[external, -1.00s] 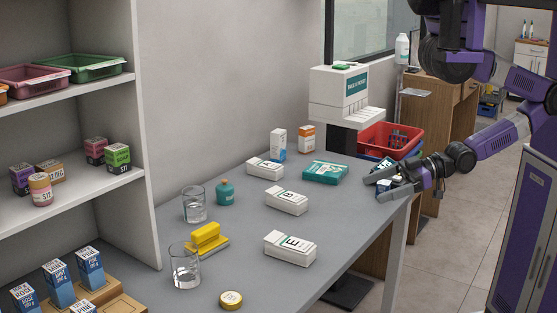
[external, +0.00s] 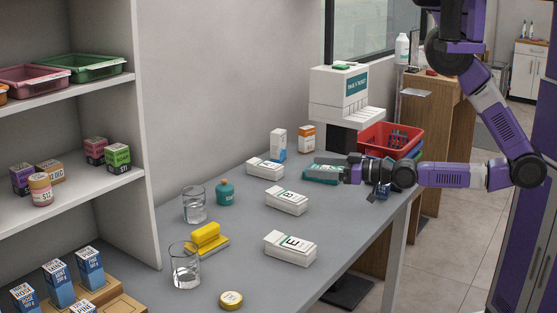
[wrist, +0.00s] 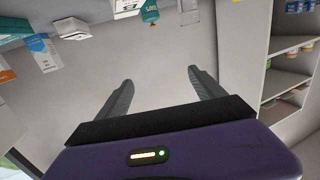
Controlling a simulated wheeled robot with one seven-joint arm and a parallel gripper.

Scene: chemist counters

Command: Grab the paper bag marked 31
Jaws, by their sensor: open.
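I see no paper bag that I can read as marked 31. In the external view my gripper (external: 350,171) is over the far right part of the grey counter (external: 225,268), by a teal box (external: 320,173) that it partly covers. The wrist view shows my gripper (wrist: 160,76) with its two fingers spread apart and nothing between them.
A white machine (external: 340,95) and a red basket (external: 380,135) stand at the back. Two glasses, a teal bottle (external: 225,192), a yellow item (external: 206,237) and a round tin (external: 231,300) stand on the counter. Shelves (external: 75,195) stand at the left.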

